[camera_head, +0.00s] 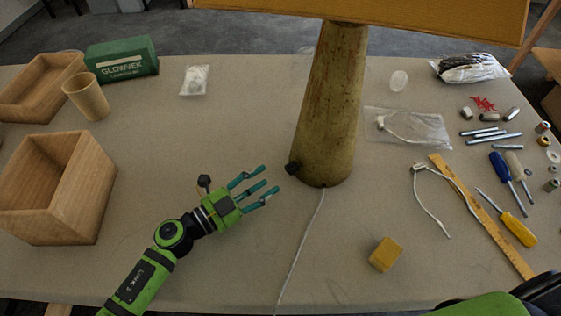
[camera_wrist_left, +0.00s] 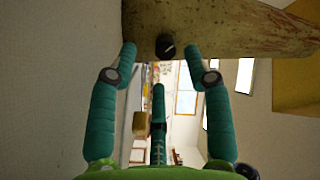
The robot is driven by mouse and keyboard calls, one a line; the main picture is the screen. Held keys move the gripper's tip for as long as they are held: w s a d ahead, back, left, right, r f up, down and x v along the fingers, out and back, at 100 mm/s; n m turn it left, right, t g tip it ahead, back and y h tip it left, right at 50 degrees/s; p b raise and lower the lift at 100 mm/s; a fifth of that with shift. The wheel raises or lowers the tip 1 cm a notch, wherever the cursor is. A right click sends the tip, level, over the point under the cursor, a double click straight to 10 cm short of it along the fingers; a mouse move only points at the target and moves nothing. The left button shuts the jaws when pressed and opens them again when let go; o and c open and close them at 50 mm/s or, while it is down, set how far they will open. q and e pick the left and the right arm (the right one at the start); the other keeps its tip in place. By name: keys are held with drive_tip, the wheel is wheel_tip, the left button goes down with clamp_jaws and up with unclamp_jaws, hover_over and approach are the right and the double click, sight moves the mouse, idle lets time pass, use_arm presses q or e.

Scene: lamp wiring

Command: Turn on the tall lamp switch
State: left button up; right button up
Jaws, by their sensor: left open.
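The tall lamp (camera_head: 330,110) stands upright on the table, with a mottled yellow-brown tapered base and a wide yellow shade (camera_head: 400,14) cut off by the top edge. A small dark switch knob (camera_head: 292,168) sticks out low on the left side of its base. In the left wrist view the knob (camera_wrist_left: 165,46) shows ahead, between and beyond the fingertips. My left gripper (camera_head: 258,187) is open and empty, to the left of the knob and slightly lower in the picture, with its teal fingers pointing towards it, apart from it. My right gripper is not in view.
A white cord (camera_head: 302,245) runs from the lamp to the front edge. A yellow block (camera_head: 385,254) lies right of it. Wooden boxes (camera_head: 60,190), a cup (camera_head: 87,98) and a green box (camera_head: 122,58) stand left. Screwdrivers (camera_head: 517,228) and a ruler (camera_head: 485,220) lie right.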

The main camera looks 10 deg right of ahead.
sight(288, 170)
use_arm(q)
drive_tip(key=shift+s+d+r, duration=0.25)
drive_tip(key=shift+d+r, duration=0.1)
drive_tip(key=shift+d, duration=0.15)
drive_tip(key=shift+s+d+r, duration=0.2)
drive_tip(key=shift+d+r, duration=0.1)
drive_tip(key=shift+d, duration=0.15)
drive_tip(key=x, duration=0.3)
drive_tip(key=shift+a+f+p, duration=0.1)
drive_tip(key=shift+p, duration=0.3)
drive_tip(key=shift+x, duration=1)
drive_tip(key=shift+w+f, duration=0.1)
drive_tip(key=shift+f, duration=0.05)
clamp_jaws()
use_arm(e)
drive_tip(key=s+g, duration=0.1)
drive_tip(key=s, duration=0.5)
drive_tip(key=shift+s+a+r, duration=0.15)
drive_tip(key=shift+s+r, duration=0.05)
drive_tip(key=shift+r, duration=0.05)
